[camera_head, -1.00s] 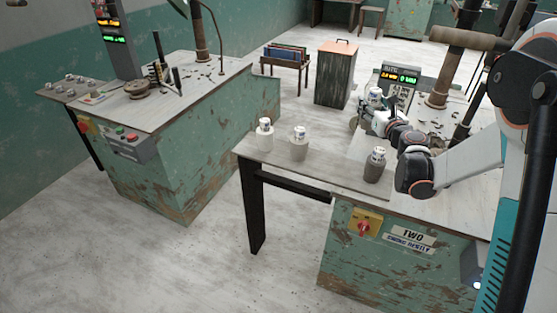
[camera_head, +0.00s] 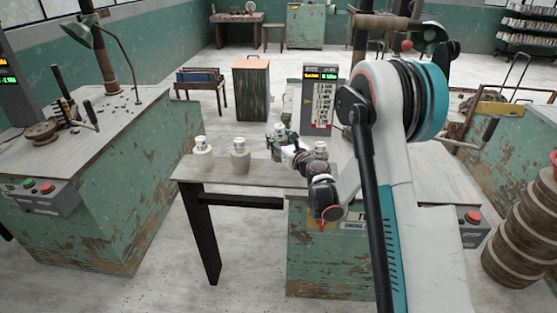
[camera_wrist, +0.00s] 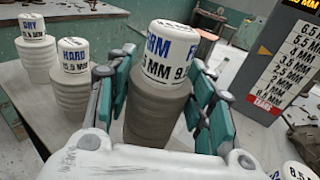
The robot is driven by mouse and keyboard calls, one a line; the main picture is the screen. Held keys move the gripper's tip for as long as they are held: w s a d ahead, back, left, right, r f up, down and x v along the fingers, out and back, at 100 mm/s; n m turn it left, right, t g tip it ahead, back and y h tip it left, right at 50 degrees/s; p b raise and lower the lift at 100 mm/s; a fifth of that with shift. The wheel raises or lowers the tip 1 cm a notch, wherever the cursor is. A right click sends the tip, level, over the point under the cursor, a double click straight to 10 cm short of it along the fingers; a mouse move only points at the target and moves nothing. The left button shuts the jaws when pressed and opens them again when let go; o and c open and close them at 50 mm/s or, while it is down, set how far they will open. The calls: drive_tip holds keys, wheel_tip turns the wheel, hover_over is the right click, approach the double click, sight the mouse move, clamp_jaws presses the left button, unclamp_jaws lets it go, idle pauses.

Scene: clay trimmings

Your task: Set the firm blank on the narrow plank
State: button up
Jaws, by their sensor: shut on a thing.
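The firm blank (camera_wrist: 158,105), a grey ridged clay cylinder with a white cap lettered FIRM, stands between my gripper's (camera_wrist: 163,72) teal-backed fingers in the wrist view. My gripper is shut on it. In the head view my gripper (camera_head: 280,144) is over the bench's back edge, right of two other blanks; my arm hides part of the bench. Its base is hidden, so I cannot tell whether it touches anything. The grey plank-like bench top (camera_head: 215,174) reaches left onto a black leg; I cannot tell whether this is the narrow plank.
A HARD blank (camera_wrist: 72,95) and a DRY blank (camera_wrist: 38,60) stand to the left. Another capped blank (camera_head: 320,150) is right of my gripper. A chart board (camera_head: 322,103) with a lit display stands behind. Bare bench top lies in front of the left blanks.

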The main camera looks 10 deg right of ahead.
drive_tip(key=shift+f+b, duration=1.05)
drive_tip(key=shift+f, duration=2.15)
drive_tip(key=shift+r, duration=0.1)
drive_tip(key=o, duration=1.5)
drive_tip(key=shift+o, duration=0.2)
